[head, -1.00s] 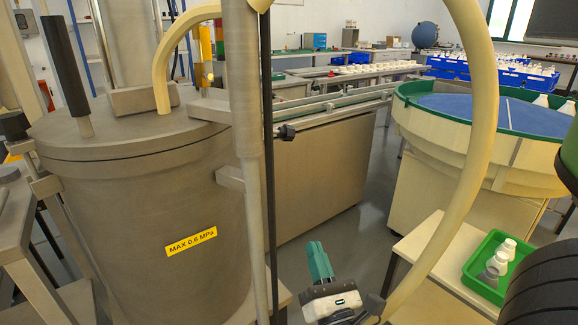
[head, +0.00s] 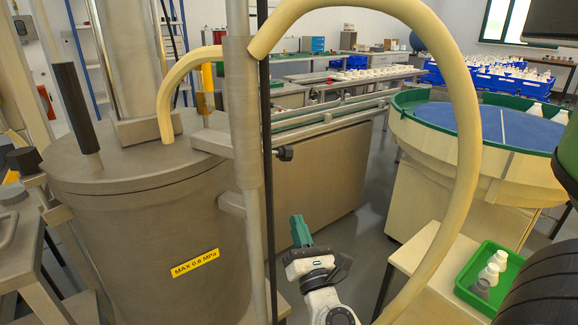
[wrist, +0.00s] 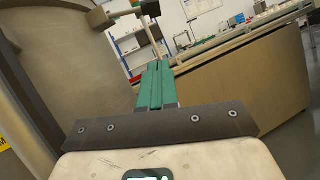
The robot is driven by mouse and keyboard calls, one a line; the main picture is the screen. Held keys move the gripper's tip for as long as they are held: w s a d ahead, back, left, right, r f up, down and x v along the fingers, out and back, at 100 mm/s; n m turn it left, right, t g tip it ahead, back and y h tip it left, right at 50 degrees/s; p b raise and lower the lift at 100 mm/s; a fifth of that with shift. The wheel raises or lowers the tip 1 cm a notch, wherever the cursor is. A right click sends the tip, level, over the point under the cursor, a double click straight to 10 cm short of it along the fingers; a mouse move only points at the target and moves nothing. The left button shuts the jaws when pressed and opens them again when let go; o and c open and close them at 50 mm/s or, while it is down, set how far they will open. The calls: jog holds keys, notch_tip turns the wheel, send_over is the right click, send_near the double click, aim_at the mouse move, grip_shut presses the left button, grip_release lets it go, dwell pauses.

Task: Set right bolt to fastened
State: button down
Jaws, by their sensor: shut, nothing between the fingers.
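The grey pressure vessel (head: 140,235) with its lid (head: 120,165) fills the left of the head view. On its right side, a short rod ending in a black knob (head: 284,153), which looks like the right bolt, sticks out sideways past the upright pole. In the wrist view a grey lug (wrist: 100,18) with a rod and dark knob (wrist: 150,8) shows at the top. My gripper (head: 299,228) has green fingers, shut and empty. It is below the knob and apart from it, right of the vessel. The fingers point upward in the wrist view (wrist: 157,68). The pole hides part of the rod.
A cream hose (head: 470,150) arches in front of the view. An upright pole (head: 247,130) stands before the vessel. Behind are a conveyor cabinet (head: 330,180) and a round blue-topped table (head: 460,120). A green tray (head: 470,290) with white bottles is at lower right.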

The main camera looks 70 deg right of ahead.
aim_at(271, 152)
jog(key=s+r+p+x, duration=0.1)
jog(key=r+p+x, duration=0.1)
jog(key=p+x, duration=0.5)
jog(key=shift+r+x, duration=0.3)
jog(key=shift+x, duration=2.25)
